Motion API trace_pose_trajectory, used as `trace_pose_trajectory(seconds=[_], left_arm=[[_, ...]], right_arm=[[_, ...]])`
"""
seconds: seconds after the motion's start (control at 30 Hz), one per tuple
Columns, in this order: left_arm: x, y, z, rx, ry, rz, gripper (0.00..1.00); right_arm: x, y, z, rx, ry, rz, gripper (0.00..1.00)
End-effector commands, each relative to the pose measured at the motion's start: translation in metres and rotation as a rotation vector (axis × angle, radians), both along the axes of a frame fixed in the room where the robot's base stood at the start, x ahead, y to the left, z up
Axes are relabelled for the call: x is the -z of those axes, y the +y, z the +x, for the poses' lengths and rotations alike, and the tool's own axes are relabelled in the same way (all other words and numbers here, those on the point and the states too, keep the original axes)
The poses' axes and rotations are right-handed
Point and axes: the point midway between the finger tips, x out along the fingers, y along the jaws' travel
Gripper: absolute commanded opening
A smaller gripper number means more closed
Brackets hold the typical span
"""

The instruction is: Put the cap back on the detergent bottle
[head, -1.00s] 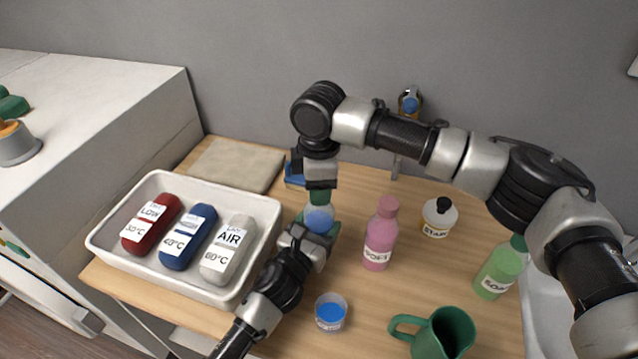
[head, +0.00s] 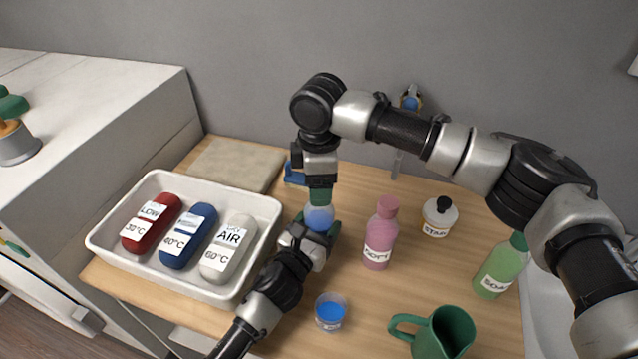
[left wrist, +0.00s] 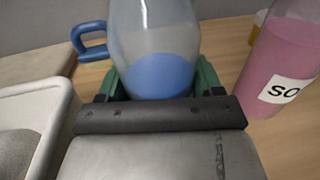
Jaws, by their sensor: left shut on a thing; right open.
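The detergent bottle (head: 318,217) is clear with blue liquid low inside. It stands upright between the green fingers of my left gripper (head: 318,234), which is shut on it. In the left wrist view the bottle (left wrist: 158,60) fills the middle and its top is cut off. My right gripper (head: 320,199) points straight down, open, directly above the bottle's top. Its green fingers hide the bottle's mouth. I cannot make out the cap; the fingers may hide it.
A pink bottle (head: 380,238) stands close right of the detergent bottle. A small cup of blue liquid (head: 331,312) and a green mug (head: 450,335) are in front. A white tray (head: 98,232) with several coloured bottles lies left. A green bottle (head: 502,266) stands right.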

Motion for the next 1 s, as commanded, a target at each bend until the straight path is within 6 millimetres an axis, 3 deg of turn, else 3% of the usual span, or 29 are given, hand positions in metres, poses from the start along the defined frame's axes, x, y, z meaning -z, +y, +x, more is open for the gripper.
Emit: trace_pose_trajectory(seconds=[0.3,0.5,0.67,0.93,0.97,1.0], left_arm=[[0.0,0.0,0.0,0.0,0.0,0.001,0.0],[0.001,0.0,0.0,0.0,0.0,0.001,0.0],[0.001,0.0,0.0,0.0,0.0,0.001,0.0],[0.0,0.0,0.0,0.0,0.0,0.001,0.0],[0.0,0.0,0.0,0.0,0.0,0.001,0.69],[0.0,0.0,0.0,0.0,0.0,0.001,0.75]], right_arm=[[-0.067,0.0,0.0,0.0,-0.004,0.002,0.68],[-0.098,0.0,0.0,-0.001,-0.001,0.001,0.68],[-0.108,0.0,0.0,-0.001,-0.001,0.0,0.68],[-0.109,0.0,0.0,-0.001,0.0,0.0,0.68],[-0.109,0.0,0.0,-0.001,0.0,0.0,0.68],[-0.109,0.0,0.0,-0.001,0.0,0.0,0.68]])
